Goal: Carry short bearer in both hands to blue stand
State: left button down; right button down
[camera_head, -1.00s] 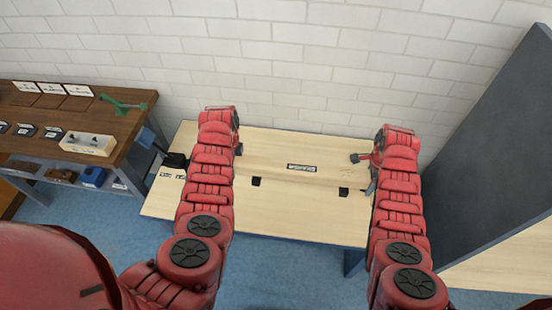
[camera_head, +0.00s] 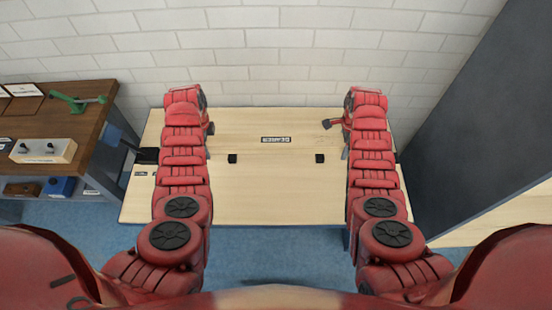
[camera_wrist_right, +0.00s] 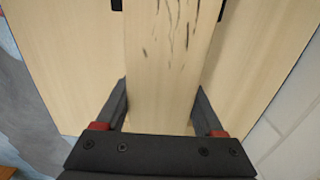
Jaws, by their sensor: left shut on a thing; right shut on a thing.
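The short bearer is a pale wooden beam. In the right wrist view the bearer (camera_wrist_right: 163,75) passes between the dark fingers of my right gripper (camera_wrist_right: 163,110), which is shut on it. In the head view my left gripper (camera_head: 209,128) and my right gripper (camera_head: 337,123) are level and far apart above a pale table (camera_head: 265,205). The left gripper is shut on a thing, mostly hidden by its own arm. The bearer's outline blends with the tabletop there. I cannot make out a separate blue stand; the table has a bluish leg (camera_head: 346,238).
Two small black blocks (camera_head: 232,158) (camera_head: 320,157) show between my arms. A brown workbench (camera_head: 70,130) with a green tool (camera_head: 76,101) stands at the left. A tall dark panel (camera_head: 480,125) rises at the right. A white brick wall (camera_head: 270,60) is behind the table.

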aim_at(339, 159)
pick_arm(q)
jog(key=shift+f, duration=0.1)
pick_arm(e)
jog(key=shift+f, duration=0.1)
